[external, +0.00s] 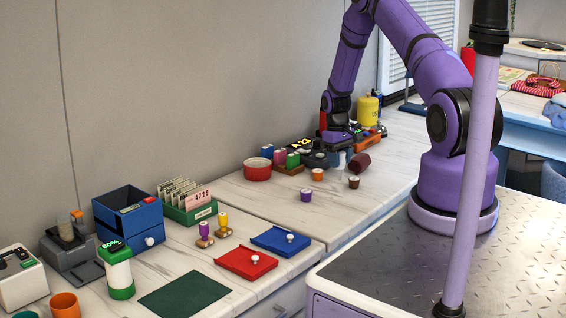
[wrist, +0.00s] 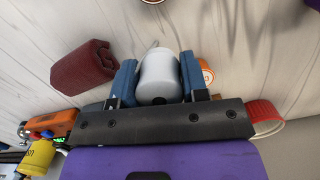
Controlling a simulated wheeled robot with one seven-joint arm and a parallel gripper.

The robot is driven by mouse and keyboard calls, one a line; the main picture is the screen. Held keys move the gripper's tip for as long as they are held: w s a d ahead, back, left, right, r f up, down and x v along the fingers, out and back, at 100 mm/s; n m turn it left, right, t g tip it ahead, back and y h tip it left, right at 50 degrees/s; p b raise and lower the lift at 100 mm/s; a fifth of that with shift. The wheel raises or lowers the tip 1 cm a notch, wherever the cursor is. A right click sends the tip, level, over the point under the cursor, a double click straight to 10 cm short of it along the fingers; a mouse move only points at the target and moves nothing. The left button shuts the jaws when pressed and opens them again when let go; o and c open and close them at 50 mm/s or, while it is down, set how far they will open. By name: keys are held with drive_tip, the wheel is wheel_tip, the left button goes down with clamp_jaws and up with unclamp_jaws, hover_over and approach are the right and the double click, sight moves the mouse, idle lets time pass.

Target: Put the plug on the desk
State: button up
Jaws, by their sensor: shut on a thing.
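A pale white-grey rounded cylinder (wrist: 158,70), which looks like the plug, is between the blue fingers of my gripper (wrist: 158,80) in the wrist view. The fingers are shut on its sides. A thin grey piece sticks out of its far end. In the external view my gripper (external: 337,148) is low over the back part of the desk (external: 245,197). The pale plug (external: 337,161) shows just below it, partly hidden. I cannot tell whether the plug touches the desk.
A dark red block (external: 360,162) lies close beside my gripper. Small orange (external: 317,174), purple (external: 306,195) and brown (external: 354,182) pots stand in front. A red bowl (external: 257,170) and a yellow canister (external: 368,110) are nearby. Bare desk lies left of the purple pot.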

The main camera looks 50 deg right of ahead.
sight(336, 178)
drive_tip(key=shift+w+d+f, duration=0.1)
drive_tip(key=shift+w+d, duration=0.25)
drive_tip(key=shift+w, duration=0.3)
drive_tip(key=shift+w+d, duration=0.3)
drive_tip(key=shift+w, duration=0.3)
drive_tip(key=shift+s+f, duration=0.1)
drive_tip(key=shift+f, duration=1.65)
drive_tip(key=shift+f, duration=0.1)
drive_tip(key=o, duration=0.6)
drive_tip(key=shift+o, duration=0.2)
